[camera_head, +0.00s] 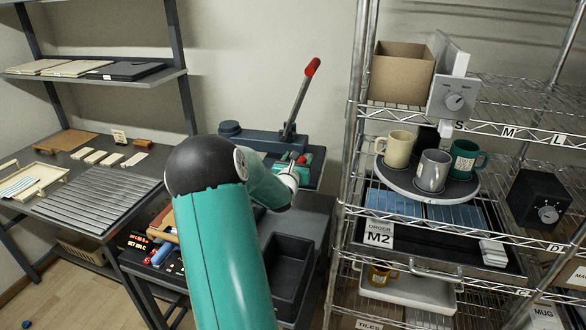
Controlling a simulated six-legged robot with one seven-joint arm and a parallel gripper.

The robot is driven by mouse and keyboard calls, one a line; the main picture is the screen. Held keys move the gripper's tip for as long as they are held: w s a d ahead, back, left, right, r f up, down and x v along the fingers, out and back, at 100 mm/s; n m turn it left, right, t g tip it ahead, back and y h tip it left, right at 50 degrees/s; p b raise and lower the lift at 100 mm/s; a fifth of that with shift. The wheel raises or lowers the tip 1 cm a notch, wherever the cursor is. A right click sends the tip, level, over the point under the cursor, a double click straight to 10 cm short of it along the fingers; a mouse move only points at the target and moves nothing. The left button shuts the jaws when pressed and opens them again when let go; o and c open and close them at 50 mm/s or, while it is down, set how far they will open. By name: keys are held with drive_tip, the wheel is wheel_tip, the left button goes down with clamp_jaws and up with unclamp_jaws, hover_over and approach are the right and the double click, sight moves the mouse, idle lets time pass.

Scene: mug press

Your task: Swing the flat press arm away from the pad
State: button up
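A dark press (240,133) stands on a low table at the back centre. A grey lever with a red grip (312,67) rises from it and leans up to the right. My teal arm crosses the middle of the view and ends over the press's front right part. My gripper (299,161) appears small there, among teal and red parts close to the press. Its fingers cannot be made out, nor whether it touches anything. The pad is not clearly visible. My arm hides the front left of the press.
A wire rack (350,150) stands close on the right, with mugs on a round tray (400,181), a cardboard box (401,72) and a grey dial box (453,98). A dark bin (289,265) is below the press. A bench with a slatted mat (98,198) is at left.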

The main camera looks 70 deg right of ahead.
drive_tip(key=a, duration=1.3)
drive_tip(key=shift+s, duration=0.4)
drive_tip(key=w+a+r+m+g+y, duration=0.1)
drive_tip(key=w+a+r+m+g, duration=0.1)
drive_tip(key=a+r+m+g, duration=0.4)
drive_tip(key=w+a+m+t+y, duration=0.2)
drive_tip(key=a+m+t+y, duration=0.1)
drive_tip(key=a, duration=1.3)
drive_tip(key=w+a+m+t+y, duration=0.2)
drive_tip(key=a+y, duration=0.6)
drive_tip(key=a, duration=0.9)
drive_tip(key=w+a+m+t+y, duration=0.3)
drive_tip(key=a+m+t+y, duration=0.2)
drive_tip(key=a, duration=1.2)
drive_tip(key=r+m+y, duration=0.1)
drive_tip(key=m, duration=0.1)
drive_tip(key=shift+m, duration=0.4)
drive_tip(key=shift+w, duration=0.1)
